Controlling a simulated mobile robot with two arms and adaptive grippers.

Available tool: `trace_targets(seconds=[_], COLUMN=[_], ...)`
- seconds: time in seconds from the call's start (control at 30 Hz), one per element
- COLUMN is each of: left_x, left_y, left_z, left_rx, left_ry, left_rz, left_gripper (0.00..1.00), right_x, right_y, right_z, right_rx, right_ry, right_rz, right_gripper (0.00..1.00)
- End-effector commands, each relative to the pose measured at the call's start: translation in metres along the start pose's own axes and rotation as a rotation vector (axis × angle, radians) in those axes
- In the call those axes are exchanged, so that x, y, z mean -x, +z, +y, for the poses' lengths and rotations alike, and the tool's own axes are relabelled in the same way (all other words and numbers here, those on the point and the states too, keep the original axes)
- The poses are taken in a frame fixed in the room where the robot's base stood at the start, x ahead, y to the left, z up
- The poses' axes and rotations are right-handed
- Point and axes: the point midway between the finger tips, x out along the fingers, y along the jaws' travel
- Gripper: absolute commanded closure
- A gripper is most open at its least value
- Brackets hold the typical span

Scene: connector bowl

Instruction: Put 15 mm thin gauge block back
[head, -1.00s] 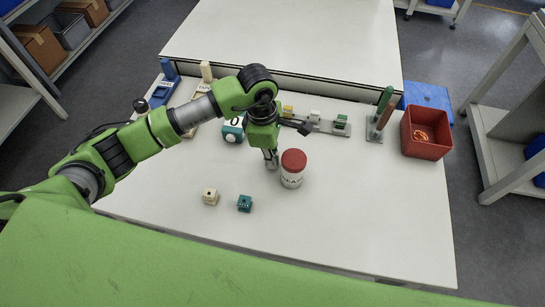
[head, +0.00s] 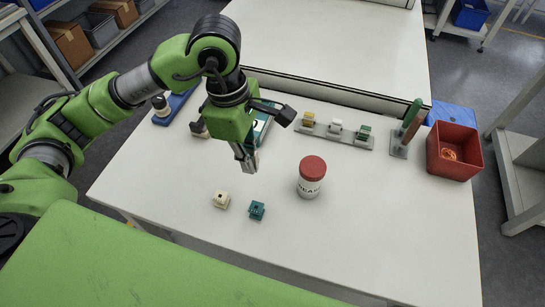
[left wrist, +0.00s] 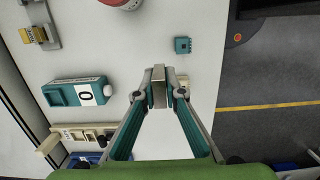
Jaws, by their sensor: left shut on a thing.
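My left gripper (head: 247,164) points down above the table, left of the white jar and behind the cream block in the head view. It is shut on a thin grey metal block, the gauge block (left wrist: 158,88), which stands between the fingertips in the left wrist view. In the head view the fingers largely hide the block. I cannot read any size on it. The gripper is clear of the jar. My right gripper is in neither view.
A white jar (head: 311,182) with a red lid, a cream block (head: 221,200) and a teal block (head: 257,210) stand on the table (head: 390,220). A connector rack (head: 350,143), green post (head: 411,113) and red bin (head: 437,162) lie right.

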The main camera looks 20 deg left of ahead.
Motion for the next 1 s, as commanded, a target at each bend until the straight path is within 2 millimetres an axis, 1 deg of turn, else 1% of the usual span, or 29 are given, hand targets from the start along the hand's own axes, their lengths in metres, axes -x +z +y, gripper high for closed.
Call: trace_targets(seconds=[0.03, 0.2, 0.43, 0.57, 0.67, 1.0], left_x=[0.003, 0.013, 0.016, 0.015, 0.013, 0.004], left_y=[-0.006, -0.014, -0.017, -0.016, -0.016, -0.019], left_z=[-0.006, -0.020, -0.024, -0.024, -0.024, -0.022], left_rx=[-0.001, 0.000, -0.010, -0.092, -0.222, -0.832], left_ry=[0.004, 0.001, 0.001, -0.007, -0.019, -0.087], left_rz=[0.001, 0.000, 0.001, 0.006, 0.013, 0.030], left_gripper=[1.00, 1.00, 1.00, 1.00, 1.00, 1.00], right_x=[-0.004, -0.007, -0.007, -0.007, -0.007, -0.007], right_y=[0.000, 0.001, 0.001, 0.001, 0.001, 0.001], right_z=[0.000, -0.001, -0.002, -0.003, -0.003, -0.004], right_rx=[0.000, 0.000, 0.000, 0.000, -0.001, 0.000], right_ry=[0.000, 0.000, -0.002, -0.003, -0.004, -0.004], right_rz=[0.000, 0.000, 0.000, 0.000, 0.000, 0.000], right_gripper=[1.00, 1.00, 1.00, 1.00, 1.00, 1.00])
